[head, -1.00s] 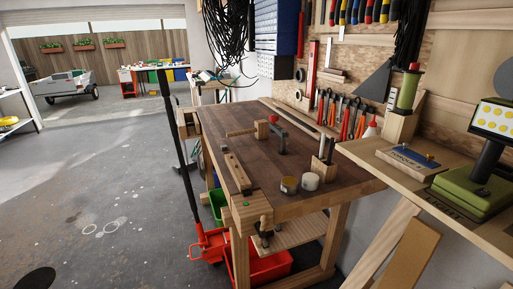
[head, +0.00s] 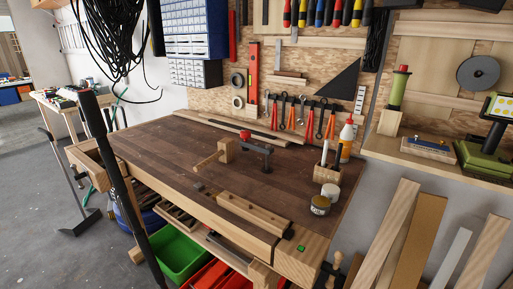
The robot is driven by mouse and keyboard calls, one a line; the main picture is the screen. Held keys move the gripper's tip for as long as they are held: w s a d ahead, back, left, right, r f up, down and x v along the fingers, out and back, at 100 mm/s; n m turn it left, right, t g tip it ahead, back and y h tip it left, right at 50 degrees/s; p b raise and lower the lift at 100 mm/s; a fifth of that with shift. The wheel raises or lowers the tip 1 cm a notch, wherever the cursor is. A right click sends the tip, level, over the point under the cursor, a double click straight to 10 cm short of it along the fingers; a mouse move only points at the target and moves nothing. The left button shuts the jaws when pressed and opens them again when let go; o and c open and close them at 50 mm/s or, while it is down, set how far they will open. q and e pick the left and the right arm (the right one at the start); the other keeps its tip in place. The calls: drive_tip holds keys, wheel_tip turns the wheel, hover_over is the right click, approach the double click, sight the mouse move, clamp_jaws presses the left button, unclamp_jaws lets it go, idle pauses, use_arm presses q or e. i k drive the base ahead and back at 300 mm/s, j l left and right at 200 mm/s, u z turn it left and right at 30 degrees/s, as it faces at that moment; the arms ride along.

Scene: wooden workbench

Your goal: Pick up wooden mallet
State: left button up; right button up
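The wooden mallet (head: 226,151) lies on the dark top of the workbench (head: 160,143), near its middle. Its blocky head is at the right and its handle points to the left and toward me. A dark clamp-like tool with a red part (head: 258,149) stands close to the right of the mallet head. Neither of my grippers is in view.
A tall black pole (head: 112,180) stands in front of the bench's left part. A wooden vise jaw (head: 254,213) runs along the front edge. Two small tins (head: 320,205) and a wooden tool holder (head: 327,174) stand at the right. The bench top left of the mallet is clear.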

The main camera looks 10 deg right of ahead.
sight(226, 153)
drive_tip(key=i+j+z, duration=0.2)
drive_tip(key=j+z, duration=0.15)
drive_tip(key=i+j+z, duration=0.15)
drive_tip(key=j+z, duration=0.15)
drive_tip(key=i+j+z, duration=0.1)
drive_tip(key=j+z, duration=0.55)
drive_tip(key=j, duration=0.2)
drive_tip(key=i, duration=0.05)
